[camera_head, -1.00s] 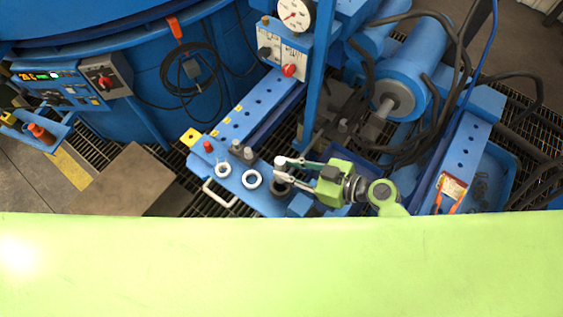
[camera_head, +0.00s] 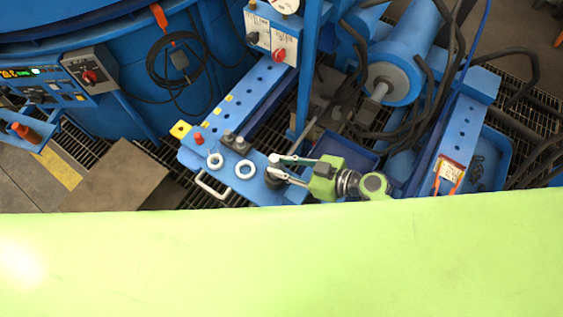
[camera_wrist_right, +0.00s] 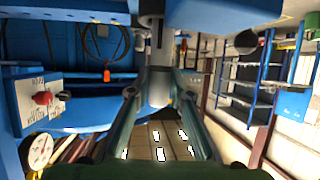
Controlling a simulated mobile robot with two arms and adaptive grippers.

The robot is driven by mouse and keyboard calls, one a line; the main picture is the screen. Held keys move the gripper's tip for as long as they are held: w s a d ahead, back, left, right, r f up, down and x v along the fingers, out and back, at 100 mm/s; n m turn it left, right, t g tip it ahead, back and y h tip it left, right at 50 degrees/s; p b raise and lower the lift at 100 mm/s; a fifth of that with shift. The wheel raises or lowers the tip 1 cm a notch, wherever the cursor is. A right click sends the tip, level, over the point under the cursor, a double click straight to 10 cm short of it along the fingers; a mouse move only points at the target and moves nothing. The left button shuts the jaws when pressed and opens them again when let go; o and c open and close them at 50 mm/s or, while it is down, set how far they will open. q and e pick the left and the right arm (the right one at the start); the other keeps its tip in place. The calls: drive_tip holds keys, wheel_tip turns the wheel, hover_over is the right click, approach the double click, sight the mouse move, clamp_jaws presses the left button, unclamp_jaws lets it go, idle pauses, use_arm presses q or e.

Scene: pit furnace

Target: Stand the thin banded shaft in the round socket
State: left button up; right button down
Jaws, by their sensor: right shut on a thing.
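My right gripper (camera_head: 274,167) is shut on the thin banded shaft. In the right wrist view the grey shaft (camera_wrist_right: 158,88) stands between the two fingertips, with a darker narrow part near the top edge. From the head, only its pale top (camera_head: 274,158) shows at the fingertips. A dark round socket (camera_head: 272,183) sits on the blue bench plate, just below the fingertips in the picture and partly covered by them. Whether the shaft's lower end touches or enters it is hidden. My left gripper is not in view.
A blue post (camera_head: 308,80) and a blue tray (camera_head: 348,152) are close. My green body covers the front.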

drive_tip(key=shift+w+f+b, duration=0.1)
drive_tip(key=shift+f+b, duration=1.5)
drive_tip(key=shift+f, duration=0.1)
drive_tip(key=c, duration=1.8)
unclamp_jaws()
drive_tip(key=shift+o, duration=0.2)
drive_tip(key=shift+f, duration=0.2)
drive_tip(key=shift+d, duration=0.1)
drive_tip(key=v, duration=1.2)
